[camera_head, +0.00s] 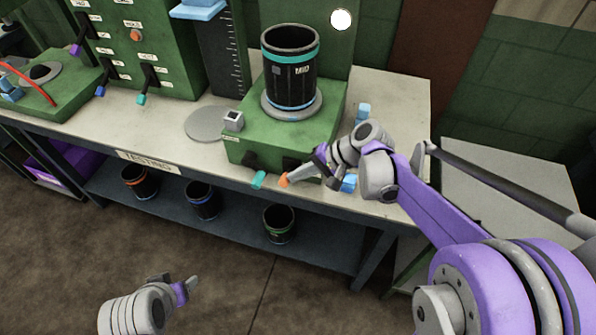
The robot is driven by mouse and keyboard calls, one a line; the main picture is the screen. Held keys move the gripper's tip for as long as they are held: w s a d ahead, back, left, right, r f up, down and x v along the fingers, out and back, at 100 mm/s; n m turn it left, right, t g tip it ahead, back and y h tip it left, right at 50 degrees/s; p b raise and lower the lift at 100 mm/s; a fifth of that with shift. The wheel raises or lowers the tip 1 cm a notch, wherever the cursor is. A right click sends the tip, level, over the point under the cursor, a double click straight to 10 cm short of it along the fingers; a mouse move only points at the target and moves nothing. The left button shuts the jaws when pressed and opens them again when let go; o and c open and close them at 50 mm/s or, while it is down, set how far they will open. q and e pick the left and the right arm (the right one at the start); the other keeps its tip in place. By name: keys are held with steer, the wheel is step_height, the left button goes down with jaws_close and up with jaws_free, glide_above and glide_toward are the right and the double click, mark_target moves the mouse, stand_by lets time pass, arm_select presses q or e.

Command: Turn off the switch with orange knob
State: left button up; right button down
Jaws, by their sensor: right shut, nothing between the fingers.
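The switch with the orange knob (284,180) is on the front of the green test base (243,153), low down and right of a teal-knobbed switch (258,180). My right gripper (296,176) is shut and empty, with its tip right beside the orange knob. I cannot tell whether they touch. The arm and gripper hide part of the front of the base, including much of the orange switch's lever. My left gripper (180,281) is low at the bottom left, away from the table, with its fingers apart and empty.
A black sleeve (289,80) marked MID stands on the base. A green panel (165,45) at the back left has several switches and an orange knob (136,36). Several sleeves stand on the shelf (325,248) below. A grey disc (207,124) lies on the table.

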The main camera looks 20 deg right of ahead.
steer(key=f+n+t+h, duration=0.1)
steer(key=s+f+n+t, duration=0.1)
steer(key=t, duration=0.1)
steer(key=shift+a+h+b, duration=0.3)
steer(key=shift+a+h, duration=0.05)
steer(key=shift+h, duration=0.05)
steer(key=shift+r, duration=0.15)
steer(key=shift+w+r+p, duration=0.1)
steer(key=shift+r+p, duration=0.4)
steer(key=shift+r, duration=0.2)
steer(key=shift+r, duration=0.1)
